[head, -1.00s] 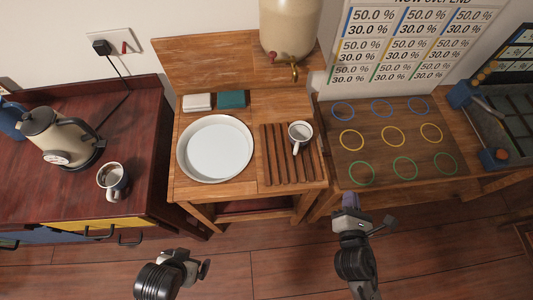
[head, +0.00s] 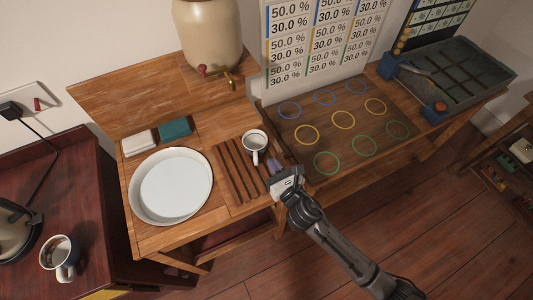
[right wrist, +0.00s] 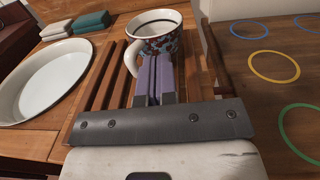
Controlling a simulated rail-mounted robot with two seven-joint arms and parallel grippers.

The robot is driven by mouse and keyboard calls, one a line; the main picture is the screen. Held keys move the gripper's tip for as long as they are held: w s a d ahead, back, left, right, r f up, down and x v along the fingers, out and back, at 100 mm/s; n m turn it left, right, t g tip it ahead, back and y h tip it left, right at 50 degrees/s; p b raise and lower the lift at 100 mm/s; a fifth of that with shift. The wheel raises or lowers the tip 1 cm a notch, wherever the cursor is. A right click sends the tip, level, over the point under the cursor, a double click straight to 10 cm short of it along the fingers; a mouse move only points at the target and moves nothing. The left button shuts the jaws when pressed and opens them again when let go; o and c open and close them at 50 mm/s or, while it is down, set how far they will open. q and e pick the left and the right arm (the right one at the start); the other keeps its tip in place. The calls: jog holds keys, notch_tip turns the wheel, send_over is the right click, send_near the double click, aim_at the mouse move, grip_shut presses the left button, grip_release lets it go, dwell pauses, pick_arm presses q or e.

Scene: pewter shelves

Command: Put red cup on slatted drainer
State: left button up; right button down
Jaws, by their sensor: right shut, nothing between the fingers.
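No plainly red cup shows. A white cup with a dark rim (head: 254,140) stands upright on the slatted drainer (head: 234,176). The right wrist view shows blue and reddish patterning on this cup (right wrist: 160,38); its handle is on the near left side. My right gripper (head: 276,166) is at the drainer's right edge, just in front of the cup. Its purple fingers (right wrist: 154,78) are shut with nothing between them and hide part of the cup's lower front. Whether they touch it I cannot tell. Another cup (head: 59,258) stands on the dark red cabinet. My left gripper is out of view.
A round white basin (head: 140,205) sits left of the drainer. White and teal blocks (head: 175,128) lie behind it, near a beige dispenser (head: 207,40) with a tap. The ringed board (head: 340,125) to the right is empty.

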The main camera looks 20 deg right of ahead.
aim_at(263, 148)
jog(key=shift+w+a, duration=0.2)
jog(key=shift+w, duration=1.95)
jog(key=shift+w, duration=1.3)
jog(key=shift+s, duration=0.1)
jog(key=shift+s+a, duration=0.1)
jog(key=shift+s, duration=0.1)
